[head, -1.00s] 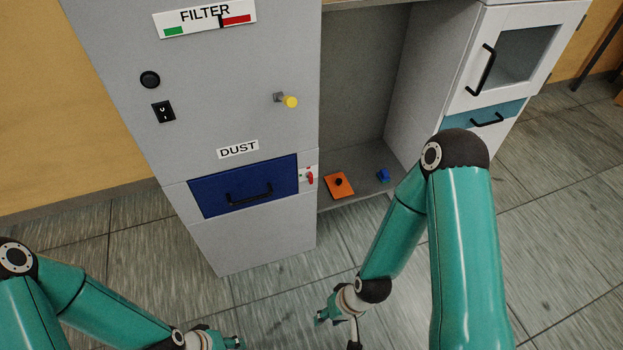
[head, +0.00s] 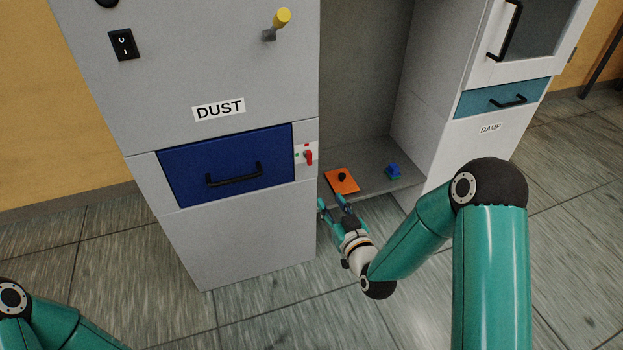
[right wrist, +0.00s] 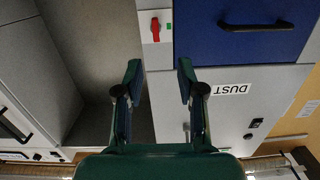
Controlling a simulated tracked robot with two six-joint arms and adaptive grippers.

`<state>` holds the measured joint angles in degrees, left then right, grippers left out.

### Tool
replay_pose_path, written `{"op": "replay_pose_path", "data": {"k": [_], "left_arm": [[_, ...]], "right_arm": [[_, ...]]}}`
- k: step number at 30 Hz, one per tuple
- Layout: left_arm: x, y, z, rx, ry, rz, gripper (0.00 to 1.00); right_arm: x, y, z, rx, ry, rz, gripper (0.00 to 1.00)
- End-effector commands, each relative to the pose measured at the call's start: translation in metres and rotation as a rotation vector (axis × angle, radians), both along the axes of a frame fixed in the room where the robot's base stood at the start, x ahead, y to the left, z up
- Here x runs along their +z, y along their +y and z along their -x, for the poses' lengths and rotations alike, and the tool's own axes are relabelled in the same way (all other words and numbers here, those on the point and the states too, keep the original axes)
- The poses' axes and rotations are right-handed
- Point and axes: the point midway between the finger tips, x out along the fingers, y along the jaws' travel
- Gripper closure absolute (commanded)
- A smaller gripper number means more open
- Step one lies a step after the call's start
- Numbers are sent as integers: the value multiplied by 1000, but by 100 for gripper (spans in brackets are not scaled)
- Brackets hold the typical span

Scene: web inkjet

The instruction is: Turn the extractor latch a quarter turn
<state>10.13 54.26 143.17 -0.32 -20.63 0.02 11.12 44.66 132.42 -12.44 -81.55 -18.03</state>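The extractor latch (head: 308,157) is a small red handle on a white plate at the right of the blue DUST drawer (head: 190,180). It points roughly up and down. It also shows at the top of the right wrist view (right wrist: 155,30). My right gripper (head: 333,203) is open and empty, below and slightly right of the latch in the head view. In the right wrist view the latch lies beyond the gap between the parted fingers (right wrist: 159,70), apart from both. My left gripper is out of view; only part of its arm shows at bottom left.
A yellow-knobbed lever (head: 281,17) sticks out of the grey cabinet above. An orange plate (head: 341,181) with a black knob and a blue block (head: 393,171) lie on the low shelf at right. A white cabinet (head: 460,150) stands farther right. Floor in front is open.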

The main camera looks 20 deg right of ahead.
Motion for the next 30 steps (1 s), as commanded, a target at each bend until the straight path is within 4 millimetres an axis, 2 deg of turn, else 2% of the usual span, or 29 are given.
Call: {"op": "replay_pose_path", "data": {"k": [1, 2, 7, 11, 24, 30], "left_arm": [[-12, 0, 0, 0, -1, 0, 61], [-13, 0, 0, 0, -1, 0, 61], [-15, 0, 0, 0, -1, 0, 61], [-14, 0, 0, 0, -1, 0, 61], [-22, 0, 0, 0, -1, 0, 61], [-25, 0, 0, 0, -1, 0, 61]], "right_arm": [[-2, -3, -3, -7, -36, 10, 61], [0, -4, -4, -11, -54, 14, 61], [9, -6, -12, -18, -92, 24, 61], [9, -5, -28, -16, -91, 24, 61], [8, -2, -116, -18, -89, 22, 61], [8, -1, -149, -18, -88, 22, 61]]}}
